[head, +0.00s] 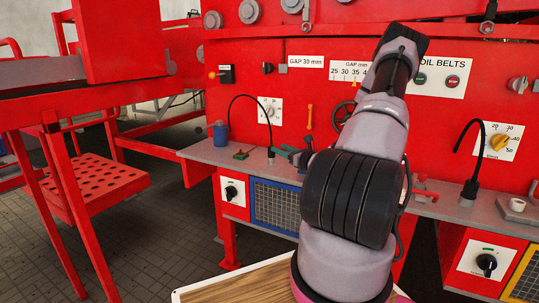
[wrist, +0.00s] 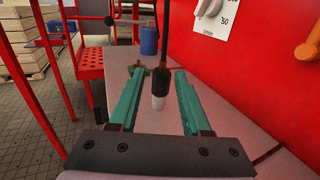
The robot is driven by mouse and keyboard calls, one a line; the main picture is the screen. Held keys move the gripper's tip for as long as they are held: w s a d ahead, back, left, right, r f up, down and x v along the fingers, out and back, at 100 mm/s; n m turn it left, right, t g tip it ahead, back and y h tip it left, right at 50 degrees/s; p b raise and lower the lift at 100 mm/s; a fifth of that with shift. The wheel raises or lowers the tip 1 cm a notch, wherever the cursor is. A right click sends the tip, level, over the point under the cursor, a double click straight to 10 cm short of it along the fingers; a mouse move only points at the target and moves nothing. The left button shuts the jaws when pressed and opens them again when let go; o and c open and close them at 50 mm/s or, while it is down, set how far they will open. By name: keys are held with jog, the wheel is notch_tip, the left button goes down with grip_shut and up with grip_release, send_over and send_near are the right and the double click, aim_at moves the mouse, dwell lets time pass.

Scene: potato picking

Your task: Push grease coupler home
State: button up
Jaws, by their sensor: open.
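The grease coupler, a dark cylinder with a pale lower end, hangs upright on a thin black hose above the grey shelf; it shows in the head view (head: 271,151) and in the wrist view (wrist: 158,88). My gripper (wrist: 159,72) is open, its two teal fingers pointing along the shelf. In the wrist view the coupler appears between the fingers, with a gap on each side. In the head view my gripper (head: 290,151) is small and partly hidden by my arm, just right of the coupler. Whether the pale end touches anything below is unclear.
A blue cup (head: 220,134) and a small green piece (head: 241,154) stand on the grey shelf (head: 205,152) left of the coupler. The red panel (head: 240,50) with knobs rises behind. A second black hose (head: 470,186) stands at the right. A red perforated step (head: 95,185) is at left.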

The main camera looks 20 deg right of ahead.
aim_at(272, 153)
jog(key=x, duration=0.6)
jog(key=shift+w+d, duration=0.1)
jog(key=shift+w, duration=0.3)
grip_shut()
